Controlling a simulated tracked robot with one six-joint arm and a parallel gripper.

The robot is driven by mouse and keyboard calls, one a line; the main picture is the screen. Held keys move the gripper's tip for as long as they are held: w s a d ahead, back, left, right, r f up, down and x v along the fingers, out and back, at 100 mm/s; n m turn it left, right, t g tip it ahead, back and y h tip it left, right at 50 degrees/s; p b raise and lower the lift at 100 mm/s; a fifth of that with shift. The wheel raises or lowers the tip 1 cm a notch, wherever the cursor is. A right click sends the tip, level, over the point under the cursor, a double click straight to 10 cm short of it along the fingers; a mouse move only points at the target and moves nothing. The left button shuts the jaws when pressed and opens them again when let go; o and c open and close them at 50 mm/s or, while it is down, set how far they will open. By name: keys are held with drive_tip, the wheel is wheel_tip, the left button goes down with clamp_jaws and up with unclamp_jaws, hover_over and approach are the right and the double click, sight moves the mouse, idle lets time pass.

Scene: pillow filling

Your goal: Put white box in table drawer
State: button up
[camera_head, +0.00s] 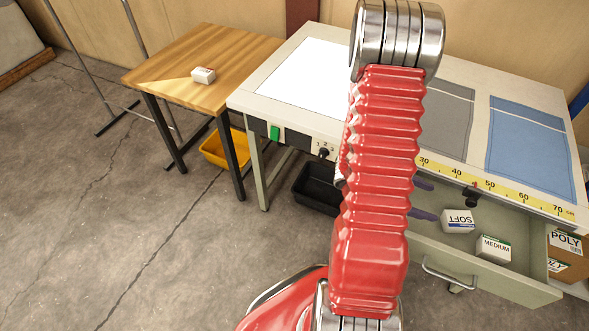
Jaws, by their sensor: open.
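The table drawer (480,276) is pulled open at the lower right, below the workbench top. In it lie a white box marked SOFT (458,221) and a white box marked MEDIUM (494,249). My red arm hides the drawer's left part. My gripper (435,202) is mostly hidden behind the arm. Two dark purple fingers show apart at the arm's right edge, to the left of the SOFT box, with nothing seen between them.
The workbench (270,75) carries a white panel, grey and blue fabric pieces (528,140) and a yellow ruler (490,184). A yellow bin (224,148) and a black bin (316,188) stand below. A POLY carton (567,250) is right of the drawer.

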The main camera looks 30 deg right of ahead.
drive_tip(key=w+a+r+m+t+y, duration=0.25)
drive_tip(key=w+a+r, duration=0.25)
drive_tip(key=a+r, duration=0.25)
drive_tip(key=w+a+r+m+t+y, duration=0.1)
drive_tip(key=w+a+r+m+t, duration=0.1)
drive_tip(key=w+a+r+m, duration=0.5)
drive_tip(key=w+a+r+t+y, duration=0.1)
drive_tip(key=a+r+t+y, duration=0.2)
drive_tip(key=a, duration=1)
drive_tip(key=w+a+r+t+y, duration=0.1)
drive_tip(key=a+r+t+y, duration=0.3)
drive_tip(key=a, duration=1)
wheel_tip(320, 180, up, 5)
drive_tip(key=shift+w+f+t, duration=0.15)
drive_tip(key=shift+f+t, duration=0.05)
drive_tip(key=shift+t, duration=0.95)
drive_tip(key=shift+n, duration=0.25)
drive_tip(key=shift+c, duration=0.4)
